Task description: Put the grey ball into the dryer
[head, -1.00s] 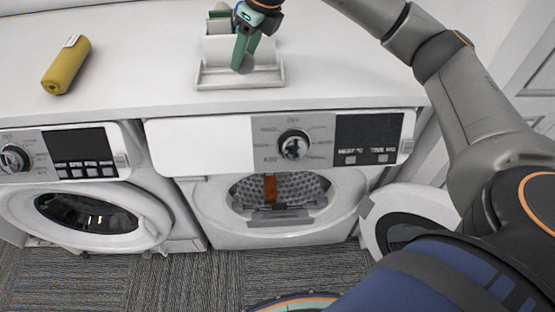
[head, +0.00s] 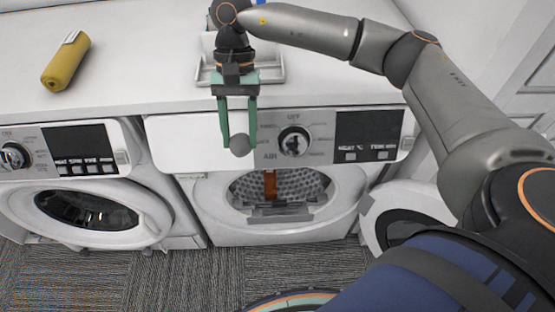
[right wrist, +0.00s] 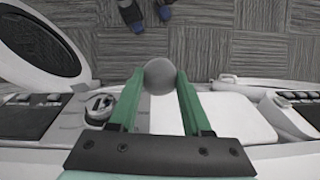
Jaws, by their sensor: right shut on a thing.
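The grey ball (head: 240,145) is between the green fingertips of my right gripper (head: 239,140), which is shut on it. It also shows between the fingers in the right wrist view (right wrist: 159,75). The gripper points down in front of the dryer's control panel (head: 200,143), above the opening. The dryer (head: 278,192) is the right machine; its round door (head: 408,217) stands open to the right. An orange-brown item (head: 270,184) shows inside the drum opening. My left gripper is not in view.
A washer (head: 90,212) with a closed round door stands to the left. On the white top lie a yellow roll (head: 66,62) and a white tray (head: 270,76) partly hidden behind my right gripper. Grey carpet (head: 150,280) covers the floor in front.

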